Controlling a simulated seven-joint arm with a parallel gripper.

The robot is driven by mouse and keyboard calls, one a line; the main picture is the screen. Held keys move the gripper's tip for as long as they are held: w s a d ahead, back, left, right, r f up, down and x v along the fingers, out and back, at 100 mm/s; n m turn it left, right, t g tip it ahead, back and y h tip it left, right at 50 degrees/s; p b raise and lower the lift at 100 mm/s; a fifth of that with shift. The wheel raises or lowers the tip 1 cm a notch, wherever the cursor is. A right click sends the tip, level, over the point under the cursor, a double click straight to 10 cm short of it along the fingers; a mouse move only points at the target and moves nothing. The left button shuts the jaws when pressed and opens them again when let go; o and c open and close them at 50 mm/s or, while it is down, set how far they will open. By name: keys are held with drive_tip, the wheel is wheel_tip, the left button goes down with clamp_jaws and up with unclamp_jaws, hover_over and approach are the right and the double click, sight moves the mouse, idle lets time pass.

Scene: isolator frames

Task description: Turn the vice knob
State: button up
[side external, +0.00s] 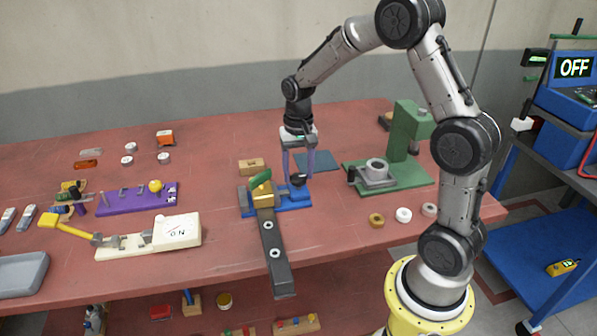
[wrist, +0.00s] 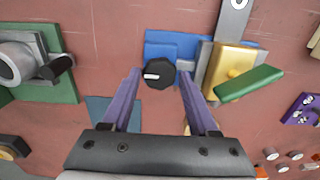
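In the wrist view the knob (wrist: 158,74) has a white mark pointing left. My gripper (side external: 298,175) points down over the knob, with its two purple fingers open. In the wrist view the fingertips of my gripper (wrist: 160,72) stand left and right of the knob, with a small gap on each side. I cannot tell whether the tips reach down to the knob's full height.
A green press-like fixture (side external: 405,140) stands to the right. A cream switch board (side external: 150,238) and purple rack (side external: 135,200) lie left. Small rings (side external: 403,215) lie at front right.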

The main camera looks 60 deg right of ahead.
sight(298, 176)
drive_tip(key=shift+o, duration=1.4)
drive_tip(key=shift+f, duration=0.1)
wheel_tip(298, 176, up, 14)
